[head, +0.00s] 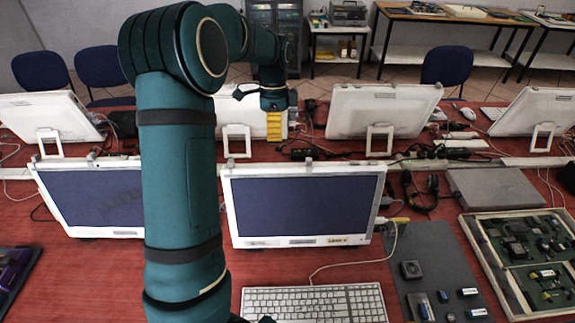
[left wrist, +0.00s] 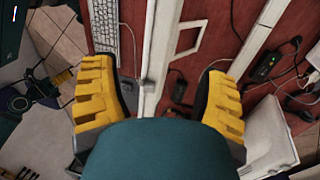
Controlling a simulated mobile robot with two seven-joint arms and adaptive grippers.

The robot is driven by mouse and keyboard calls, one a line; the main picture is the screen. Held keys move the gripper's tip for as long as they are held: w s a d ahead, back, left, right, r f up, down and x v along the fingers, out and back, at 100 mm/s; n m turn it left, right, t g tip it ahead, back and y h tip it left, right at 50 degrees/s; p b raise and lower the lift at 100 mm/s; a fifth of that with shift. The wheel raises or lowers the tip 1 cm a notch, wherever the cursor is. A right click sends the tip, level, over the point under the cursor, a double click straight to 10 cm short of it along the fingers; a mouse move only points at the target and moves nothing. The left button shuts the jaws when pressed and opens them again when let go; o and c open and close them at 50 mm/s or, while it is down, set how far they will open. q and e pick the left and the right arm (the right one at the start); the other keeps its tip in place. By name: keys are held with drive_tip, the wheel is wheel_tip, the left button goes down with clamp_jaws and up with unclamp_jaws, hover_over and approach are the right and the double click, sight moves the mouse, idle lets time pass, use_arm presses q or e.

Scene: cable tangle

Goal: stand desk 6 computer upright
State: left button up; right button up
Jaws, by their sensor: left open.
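A white all-in-one computer (head: 235,110) stands in the back row, seen from behind and partly hidden by my left arm. No desk number is readable, so I cannot tell if it is desk 6's. My left gripper (head: 275,125), with yellow fingers, is at its right part. In the left wrist view the gripper (left wrist: 160,98) is open, and the computer's white edge (left wrist: 152,65) runs between the spread fingers. Its loop-shaped stand (left wrist: 197,38) is on the right and a keyboard (left wrist: 104,25) on the left. Contact cannot be told. My right gripper is not in view.
Other back-row computers (head: 382,110) stand to both sides. A front-row computer (head: 303,205) faces me with a keyboard (head: 314,303) before it. Black cables and adapters (head: 300,152) lie between the rows. Blue chairs (head: 447,66) stand behind the red desks.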

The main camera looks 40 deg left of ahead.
sight(276, 175)
use_arm(q)
drive_tip(key=x, duration=1.2)
drive_tip(key=shift+s+f+b, duration=0.1)
drive_tip(key=shift+s+b, duration=0.15)
drive_tip(key=shift+b, duration=0.05)
drive_tip(key=shift+x, duration=0.8)
clamp_jaws()
